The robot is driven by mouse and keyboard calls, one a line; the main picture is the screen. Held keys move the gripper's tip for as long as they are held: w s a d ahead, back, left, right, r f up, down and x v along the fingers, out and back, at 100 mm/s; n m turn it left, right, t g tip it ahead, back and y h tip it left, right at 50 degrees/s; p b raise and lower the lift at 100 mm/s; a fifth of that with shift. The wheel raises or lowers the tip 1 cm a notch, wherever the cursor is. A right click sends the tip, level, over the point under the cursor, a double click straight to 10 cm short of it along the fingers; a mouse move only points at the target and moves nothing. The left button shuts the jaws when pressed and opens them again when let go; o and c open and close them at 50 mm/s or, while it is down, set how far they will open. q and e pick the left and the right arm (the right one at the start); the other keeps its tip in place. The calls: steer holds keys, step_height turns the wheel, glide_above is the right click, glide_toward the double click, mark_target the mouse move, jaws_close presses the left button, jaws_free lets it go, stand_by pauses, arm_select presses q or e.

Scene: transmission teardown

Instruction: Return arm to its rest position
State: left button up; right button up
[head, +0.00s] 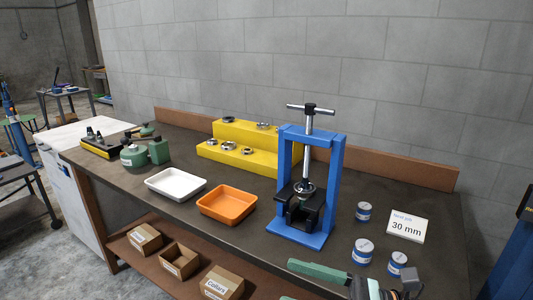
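My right gripper (287,281) shows at the bottom right, in front of the bench's front edge. Its grey and black body comes in from the lower right, and a green finger points left. A second green piece at the bottom border looks like the other finger, mostly cut off. The two are apart, with nothing seen between them. My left gripper is out of view.
A blue press (285,150) stands on the dark bench, left of several small tins (362,252) and a "30 mm" card (406,225). White tray (176,176), orange tray (226,218) and yellow stepped stand (204,151) are further left. Cardboard boxes (222,282) sit on the lower shelf.

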steer(key=w+d+f+m+t+h+p, duration=0.15)
steer(key=d+f+m+t+h, duration=0.4)
steer(key=m, duration=1.05)
steer(key=w+d+f+m+t+h+p, duration=0.1)
steer(key=w+d+f+m+t+h, duration=0.15)
steer(key=f+m+t+h, duration=1)
steer(key=s+d+f+m+g+p, duration=0.1)
steer(key=s+d+f+m+g, duration=0.2)
steer(key=s+f+m+g, duration=0.9)
steer(key=s+f+m, duration=0.1)
steer(key=s+m, duration=0.1)
steer(key=m, duration=0.5)
steer(key=shift+s+d+f+g+y+p, duration=0.15)
steer(key=shift+s+f+g+y+p, duration=0.15)
steer(key=shift+g+p, duration=0.1)
